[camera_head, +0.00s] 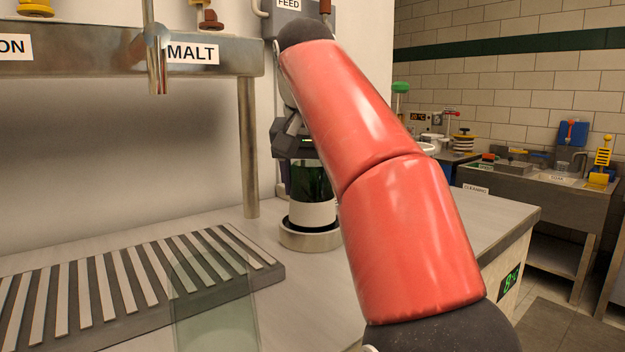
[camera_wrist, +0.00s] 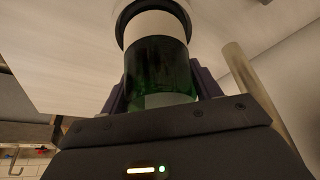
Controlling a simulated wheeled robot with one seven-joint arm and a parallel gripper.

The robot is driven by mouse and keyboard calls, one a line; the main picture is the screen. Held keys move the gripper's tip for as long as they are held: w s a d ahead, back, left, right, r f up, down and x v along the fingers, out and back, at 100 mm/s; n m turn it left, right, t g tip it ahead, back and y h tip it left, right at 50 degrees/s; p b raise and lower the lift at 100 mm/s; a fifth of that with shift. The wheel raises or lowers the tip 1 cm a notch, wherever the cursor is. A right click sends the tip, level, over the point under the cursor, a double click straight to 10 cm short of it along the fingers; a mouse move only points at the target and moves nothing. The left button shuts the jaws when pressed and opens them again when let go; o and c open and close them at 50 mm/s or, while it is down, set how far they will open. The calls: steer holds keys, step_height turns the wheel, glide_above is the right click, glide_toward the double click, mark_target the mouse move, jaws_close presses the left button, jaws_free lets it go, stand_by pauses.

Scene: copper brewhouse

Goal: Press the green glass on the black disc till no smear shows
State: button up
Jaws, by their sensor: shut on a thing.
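The green glass (camera_head: 312,178) is dark green with a broad white band round its lower part. It stands roughly upright over a round metal-rimmed base (camera_head: 310,240) on the counter. A dark surface, apparently the black disc (camera_head: 333,228), shows inside the rim. The glass's lower end is at or just above it; I cannot tell if they touch. My gripper (camera_wrist: 160,95) is shut on the glass, which also shows in the wrist view (camera_wrist: 150,62) between the fingers. My arm hides part of the base's right side. I cannot make out any smear.
A slatted drip tray (camera_head: 100,290) lies left of the base. A see-through greenish shape (camera_head: 215,310) stands in front. A metal post (camera_head: 248,150) and the MALT tap (camera_head: 157,65) are at the left. A sink bench (camera_head: 540,178) is far right.

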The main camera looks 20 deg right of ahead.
steer(key=shift+f, duration=0.25)
steer(key=o, duration=1.2)
steer(key=p+v, duration=0.3)
steer(key=v, duration=0.4)
steer(key=shift+r+p, duration=0.1)
steer(key=shift+p, duration=0.3)
steer(key=shift+s+r, duration=0.1)
steer(key=shift+r, duration=0.2)
